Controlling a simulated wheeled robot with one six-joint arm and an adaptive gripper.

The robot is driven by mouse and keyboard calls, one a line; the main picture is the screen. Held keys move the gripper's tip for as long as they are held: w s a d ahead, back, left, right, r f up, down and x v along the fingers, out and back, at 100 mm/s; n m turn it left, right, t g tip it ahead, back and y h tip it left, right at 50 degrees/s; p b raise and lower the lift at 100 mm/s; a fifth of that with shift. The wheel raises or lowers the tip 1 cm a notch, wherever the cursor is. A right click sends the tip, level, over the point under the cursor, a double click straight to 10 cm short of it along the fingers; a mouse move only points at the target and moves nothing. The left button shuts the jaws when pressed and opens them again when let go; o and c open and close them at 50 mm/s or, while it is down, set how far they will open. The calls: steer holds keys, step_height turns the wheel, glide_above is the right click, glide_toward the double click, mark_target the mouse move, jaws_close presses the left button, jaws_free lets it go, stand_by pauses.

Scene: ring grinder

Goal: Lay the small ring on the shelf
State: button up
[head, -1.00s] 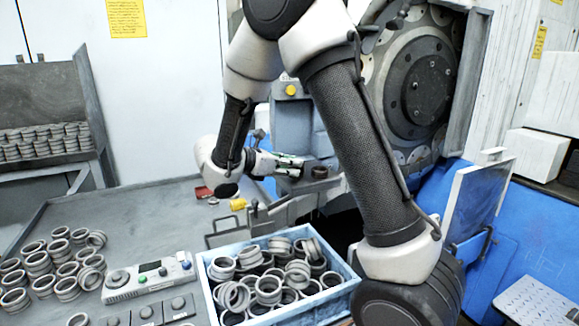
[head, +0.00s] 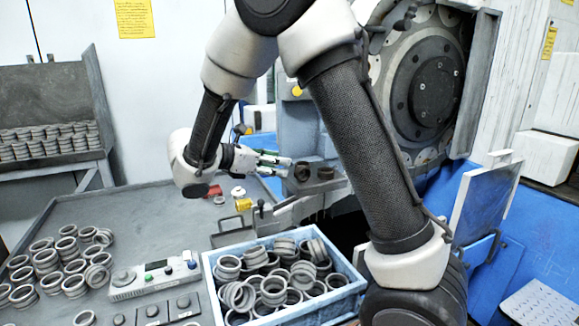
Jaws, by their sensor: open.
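A small dark brown ring (head: 303,171) sits on the grey ledge (head: 310,188) in front of the grinder, in the middle of the head view. A second brown ring (head: 325,174) sits just right of it on the same ledge. My gripper (head: 287,166) is just left of the first ring, its green-marked fingers pointing right toward it. The jaws are open with nothing seen between them, and the tips look apart from the ring. I cannot tell the exact gap.
A blue crate (head: 209,272) full of grey rings stands at the front. Loose rings (head: 67,250) and a control box (head: 153,276) are on the table to its left. A rack (head: 62,92) with many rings stands far left. The grinder disc (head: 436,90) is behind my arm.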

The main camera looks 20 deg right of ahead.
steer(key=w+v, duration=0.1)
steer(key=v, duration=0.3)
steer(key=s+d+r+m+g+y, duration=0.35)
steer(key=s+d+m+y, duration=0.35)
steer(key=s+d+m, duration=0.5)
steer(key=s+m+t+y, duration=0.5)
steer(key=s+m, duration=0.3)
steer(key=s, duration=0.7)
steer(key=shift+d+f+y, duration=0.4)
steer(key=shift+f+y, duration=0.05)
steer(key=shift+y, duration=0.35)
